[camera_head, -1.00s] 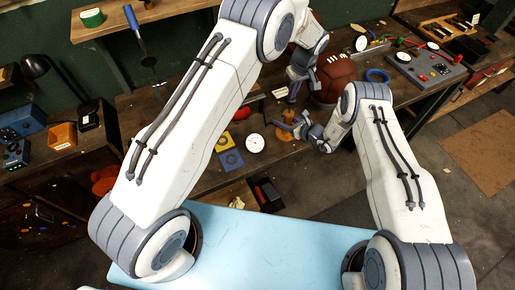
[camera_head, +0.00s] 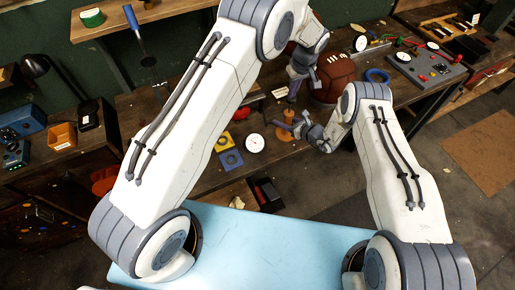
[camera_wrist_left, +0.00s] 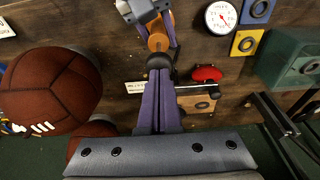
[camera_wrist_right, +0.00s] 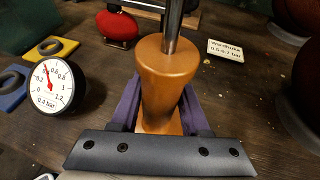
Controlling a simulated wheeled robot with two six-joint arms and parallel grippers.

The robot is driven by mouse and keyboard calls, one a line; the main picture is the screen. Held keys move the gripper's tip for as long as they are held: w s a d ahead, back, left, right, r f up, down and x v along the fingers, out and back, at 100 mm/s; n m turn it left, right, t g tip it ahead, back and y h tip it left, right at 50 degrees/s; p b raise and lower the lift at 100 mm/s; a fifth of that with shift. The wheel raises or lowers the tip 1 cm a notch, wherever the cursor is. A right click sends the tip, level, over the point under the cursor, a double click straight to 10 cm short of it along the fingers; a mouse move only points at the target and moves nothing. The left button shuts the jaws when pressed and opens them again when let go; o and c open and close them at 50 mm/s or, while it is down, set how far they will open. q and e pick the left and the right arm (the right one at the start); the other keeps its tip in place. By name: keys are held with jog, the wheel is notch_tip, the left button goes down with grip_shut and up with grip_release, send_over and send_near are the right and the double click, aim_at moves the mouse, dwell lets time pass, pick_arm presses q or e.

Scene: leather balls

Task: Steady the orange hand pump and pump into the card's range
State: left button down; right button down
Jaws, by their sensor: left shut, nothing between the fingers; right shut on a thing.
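The orange hand pump (camera_wrist_right: 168,85) stands upright in the right wrist view, its steel rod (camera_wrist_right: 173,25) rising from the top. My right gripper (camera_head: 284,128) is shut around its body. In the left wrist view the pump (camera_wrist_left: 158,40) has a black knob (camera_wrist_left: 158,62) on top. My left gripper (camera_wrist_left: 160,125) is shut and empty, its tips right at the knob; I cannot tell whether they touch. The card (camera_wrist_right: 238,50) reads 0.5-0.7 bar. The round gauge (camera_wrist_right: 53,85) has its red needle pointing up and left; the exact value is unclear.
A brown leather ball (camera_wrist_left: 50,90) lies beside the pump on the wooden bench (camera_wrist_left: 110,60). A red oval thing (camera_wrist_right: 117,27), a yellow square (camera_wrist_right: 52,48) and a blue square (camera_wrist_right: 12,85) lie near the gauge. A control panel (camera_head: 425,65) stands at the right.

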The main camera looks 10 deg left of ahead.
aim_at(291, 102)
pick_arm(q)
jog(key=shift+r, duration=1)
jog(key=shift+f, duration=0.15)
dwell(1.4)
dwell(0.5)
jog(key=shift+f, duration=3.55)
jog(key=shift+r, duration=3.65)
